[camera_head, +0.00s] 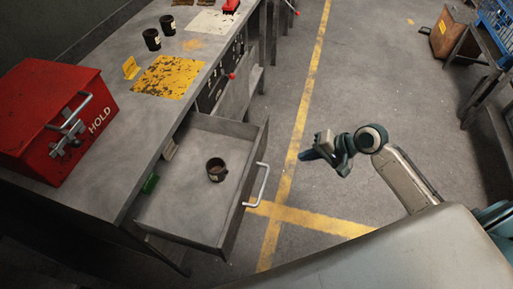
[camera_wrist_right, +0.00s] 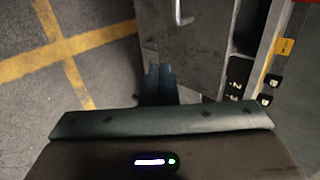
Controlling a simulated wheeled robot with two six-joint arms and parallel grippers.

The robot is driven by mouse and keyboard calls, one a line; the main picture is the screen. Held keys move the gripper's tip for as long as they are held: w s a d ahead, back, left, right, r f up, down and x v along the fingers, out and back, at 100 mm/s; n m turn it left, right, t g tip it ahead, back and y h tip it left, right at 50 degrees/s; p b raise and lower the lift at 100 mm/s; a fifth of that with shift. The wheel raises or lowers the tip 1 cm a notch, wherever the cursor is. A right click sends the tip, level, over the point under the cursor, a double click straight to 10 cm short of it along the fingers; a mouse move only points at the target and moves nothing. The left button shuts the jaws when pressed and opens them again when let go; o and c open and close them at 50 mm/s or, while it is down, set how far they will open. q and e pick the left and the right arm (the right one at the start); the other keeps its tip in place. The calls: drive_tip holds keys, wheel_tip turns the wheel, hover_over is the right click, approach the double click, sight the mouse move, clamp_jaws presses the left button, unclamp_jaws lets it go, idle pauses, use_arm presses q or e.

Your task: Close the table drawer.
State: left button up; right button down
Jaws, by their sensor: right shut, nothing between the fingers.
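The grey table drawer (camera_head: 202,222) is pulled far out from the grey table (camera_head: 150,170). A dark cup (camera_head: 216,170) stands inside it. Its pale bar handle (camera_head: 258,186) is on the front, facing right in the head view. In the right wrist view a grey panel (camera_wrist_right: 185,50) with a bar handle (camera_wrist_right: 183,12) lies beyond the fingers. My right gripper (camera_head: 312,152) is shut and empty, in the air to the right of the handle and apart from it. Its fingers show in the right wrist view (camera_wrist_right: 159,72). My left gripper is out of view.
A red box marked HOLD (camera_head: 60,115) sits on the table. Two dark cups (camera_head: 152,39) and a worn yellow patch (camera_head: 168,77) are farther back. The floor right of the drawer is clear, with yellow lines (camera_head: 295,130).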

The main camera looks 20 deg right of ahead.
use_arm(q)
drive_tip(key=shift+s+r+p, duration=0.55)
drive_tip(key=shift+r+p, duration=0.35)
drive_tip(key=shift+p, duration=0.15)
use_arm(e)
drive_tip(key=w+a+f, duration=0.6)
drive_tip(key=a, duration=0.3)
drive_tip(key=shift+w+a, duration=0.2)
drive_tip(key=shift+a, duration=0.2)
drive_tip(key=shift+f, duration=0.1)
